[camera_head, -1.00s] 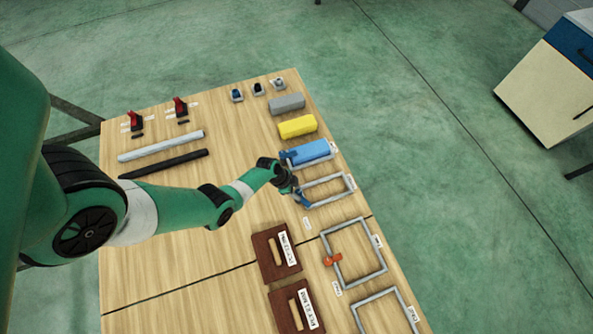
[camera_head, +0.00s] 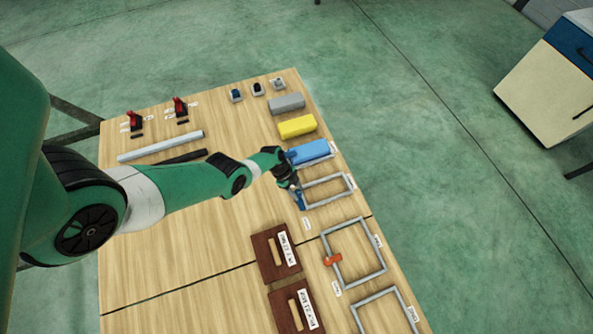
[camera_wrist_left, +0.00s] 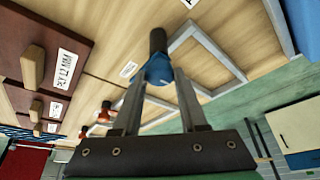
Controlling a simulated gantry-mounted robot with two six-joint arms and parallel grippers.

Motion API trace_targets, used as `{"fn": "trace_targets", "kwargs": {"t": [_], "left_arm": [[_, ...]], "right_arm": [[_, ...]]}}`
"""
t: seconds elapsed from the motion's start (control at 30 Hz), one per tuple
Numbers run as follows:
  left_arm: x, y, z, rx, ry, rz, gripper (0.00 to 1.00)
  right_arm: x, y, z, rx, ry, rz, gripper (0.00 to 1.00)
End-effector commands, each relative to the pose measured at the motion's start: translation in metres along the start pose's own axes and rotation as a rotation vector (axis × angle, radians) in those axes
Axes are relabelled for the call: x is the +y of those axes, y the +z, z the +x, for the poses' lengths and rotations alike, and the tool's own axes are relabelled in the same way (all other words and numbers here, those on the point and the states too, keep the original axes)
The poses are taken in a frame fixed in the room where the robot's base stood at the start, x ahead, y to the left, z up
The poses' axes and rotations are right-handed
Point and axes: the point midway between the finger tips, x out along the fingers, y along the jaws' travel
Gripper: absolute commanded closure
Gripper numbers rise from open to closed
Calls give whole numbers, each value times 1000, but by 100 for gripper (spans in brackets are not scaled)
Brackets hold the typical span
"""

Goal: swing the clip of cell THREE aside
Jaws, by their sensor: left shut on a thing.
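My left gripper (camera_head: 296,190) is shut on a small blue clip (camera_head: 300,200) at the left end of an empty grey cell frame (camera_head: 328,203). In the left wrist view the blue clip (camera_wrist_left: 158,70) sits between the fingertips, with a dark round post (camera_wrist_left: 157,40) beyond it. The cell labels are too small to read, so I cannot tell the frame's number. A blue block (camera_head: 308,152) lies at the cell just above this frame. My right gripper is not in view.
Another frame (camera_head: 380,270) nearer the front has an orange clip (camera_head: 332,259) on its left side. Yellow (camera_head: 297,126) and grey (camera_head: 287,103) blocks lie farther back. Two brown handled plates (camera_head: 265,262) lie left of the frames. The table's right edge is close to the frames.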

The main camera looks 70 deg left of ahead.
Motion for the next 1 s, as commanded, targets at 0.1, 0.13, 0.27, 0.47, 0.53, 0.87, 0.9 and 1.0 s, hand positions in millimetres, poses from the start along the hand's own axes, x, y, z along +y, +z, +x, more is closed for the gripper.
{"fn": "trace_targets", "kwargs": {"t": [0.1,0.13,0.27,0.47,0.53,0.87,0.9,1.0], "left_arm": [[0,1,0,-2,0,2,100],[0,1,0,-2,0,2,100],[0,0,0,-2,0,2,53],[0,0,0,-1,0,1,28],[0,0,0,0,0,1,28],[-1,-3,-21,0,-1,-2,28],[-1,-3,-30,0,-1,-2,28],[-1,-5,-53,0,-1,-3,28]], "right_arm": [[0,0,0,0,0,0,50],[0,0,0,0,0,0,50],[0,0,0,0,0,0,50],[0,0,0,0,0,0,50],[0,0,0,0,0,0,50],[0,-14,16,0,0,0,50],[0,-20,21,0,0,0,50],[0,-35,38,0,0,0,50]]}}
